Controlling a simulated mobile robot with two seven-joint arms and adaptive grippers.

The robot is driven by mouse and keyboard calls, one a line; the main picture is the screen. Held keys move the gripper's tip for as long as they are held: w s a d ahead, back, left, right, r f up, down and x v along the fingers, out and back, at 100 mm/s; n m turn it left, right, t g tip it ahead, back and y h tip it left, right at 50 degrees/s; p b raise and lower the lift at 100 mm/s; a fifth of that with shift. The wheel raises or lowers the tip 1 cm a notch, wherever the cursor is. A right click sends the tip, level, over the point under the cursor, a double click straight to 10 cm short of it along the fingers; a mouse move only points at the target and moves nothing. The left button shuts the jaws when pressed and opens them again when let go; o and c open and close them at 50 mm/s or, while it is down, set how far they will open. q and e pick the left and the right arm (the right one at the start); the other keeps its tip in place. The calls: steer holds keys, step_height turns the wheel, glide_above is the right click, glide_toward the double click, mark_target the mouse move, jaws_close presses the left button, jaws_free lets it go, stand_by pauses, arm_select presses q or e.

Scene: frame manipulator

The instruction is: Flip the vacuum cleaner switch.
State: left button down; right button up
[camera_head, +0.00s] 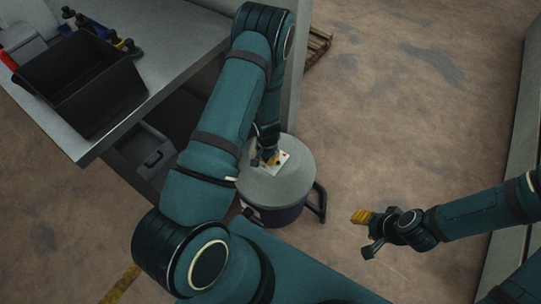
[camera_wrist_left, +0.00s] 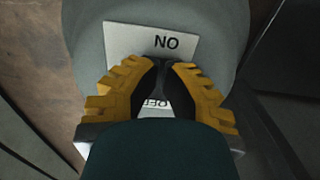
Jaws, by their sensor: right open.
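The vacuum cleaner (camera_head: 295,186) is a round canister with a grey lid and dark body, standing on the floor beside the workbench. A white label plate (camera_head: 284,166) lies on its lid. In the left wrist view the plate (camera_wrist_left: 125,38) reads ON and OFF, upside down. My left gripper (camera_head: 268,160) is at the plate on the lid. In the left wrist view its yellow-padded fingers (camera_wrist_left: 160,68) come close together over the plate, and the switch cannot be made out between them. My right gripper (camera_head: 362,216) is open and empty above the floor, right of the vacuum.
A workbench (camera_head: 160,72) at the upper left bears a black bin (camera_head: 92,103) and several small tools. A dark handle (camera_head: 318,203) sticks out from the vacuum's right side. A wooden pallet (camera_head: 318,42) lies behind. The floor right of the vacuum is clear.

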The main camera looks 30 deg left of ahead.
arm_select(q)
steer(key=shift+f, duration=0.1)
steer(key=shift+r+p, duration=2.7)
steer(key=shift+r, duration=0.85)
steer(key=shift+s+d, duration=0.15)
steer(key=s+d+r+n+h, duration=0.1)
steer(key=s+d+r, duration=0.3)
steer(key=d, duration=0.4)
steer(key=s+d+r+n+t+h, duration=0.1)
steer(key=s+d+r+h, duration=0.2)
steer(key=d, duration=0.6)
steer(key=s+r, duration=0.2)
steer(key=s, duration=0.1)
steer(key=shift+d+n+t, duration=0.15)
steer(key=shift+n+t, duration=0.15)
steer(key=shift+s, duration=0.1)
